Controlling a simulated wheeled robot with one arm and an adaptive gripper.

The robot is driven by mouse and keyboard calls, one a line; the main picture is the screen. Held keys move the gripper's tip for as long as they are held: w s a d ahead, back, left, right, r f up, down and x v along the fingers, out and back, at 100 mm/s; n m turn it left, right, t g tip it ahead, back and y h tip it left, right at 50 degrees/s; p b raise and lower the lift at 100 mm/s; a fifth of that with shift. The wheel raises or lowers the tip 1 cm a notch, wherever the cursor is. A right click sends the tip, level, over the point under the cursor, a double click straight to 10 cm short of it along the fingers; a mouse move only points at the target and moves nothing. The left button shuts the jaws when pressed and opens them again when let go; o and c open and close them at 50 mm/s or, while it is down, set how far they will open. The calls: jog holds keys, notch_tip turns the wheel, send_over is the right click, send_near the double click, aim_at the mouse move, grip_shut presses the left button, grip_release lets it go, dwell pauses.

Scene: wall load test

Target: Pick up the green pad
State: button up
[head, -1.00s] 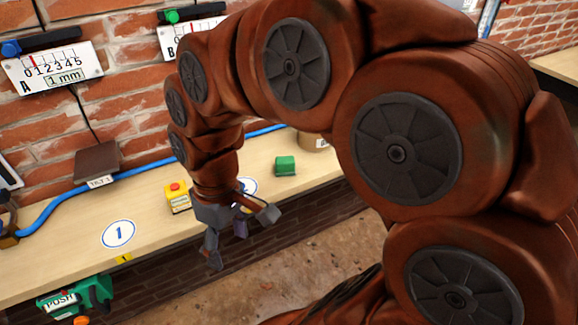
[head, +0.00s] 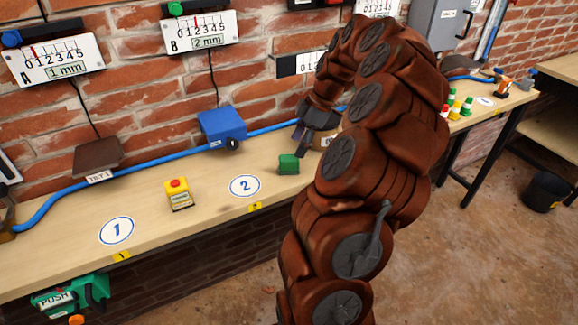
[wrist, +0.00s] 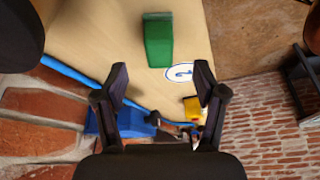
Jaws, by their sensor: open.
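The green pad (head: 288,164) is a small green block standing on the wooden bench, right of the round label 2. In the wrist view the green pad (wrist: 158,42) lies beyond my fingertips, a little left of the line between them. My gripper (head: 310,130) is open and empty, above and slightly right of the pad, near the wall. In the wrist view my gripper (wrist: 162,75) shows two dark fingers spread apart, with nothing between them. My arm hides part of the bench right of the pad.
A yellow box with a red button (head: 179,195) and a blue box (head: 222,128) stand left of the pad. A blue hose (head: 150,165) runs along the wall. A brown round thing (head: 327,138) is partly hidden behind my arm.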

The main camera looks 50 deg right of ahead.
aim_at(292, 157)
jog(key=shift+s+d+f, duration=0.1)
jog(key=shift+d+f, duration=0.1)
jog(key=shift+d, duration=0.15)
jog(key=shift+f, duration=0.2)
jog(key=shift+w+a+p+x, duration=0.15)
jog(key=shift+p+x, duration=0.5)
jog(key=shift+x, duration=1.2)
jog(key=shift+w+a+p+x, duration=0.15)
jog(key=shift+p+x, duration=0.45)
jog(key=shift+x, duration=1.25)
jog(key=shift+s+r, duration=0.1)
jog(key=shift+r, duration=0.15)
jog(key=shift+c, duration=0.2)
grip_shut()
jog(key=shift+r, duration=0.1)
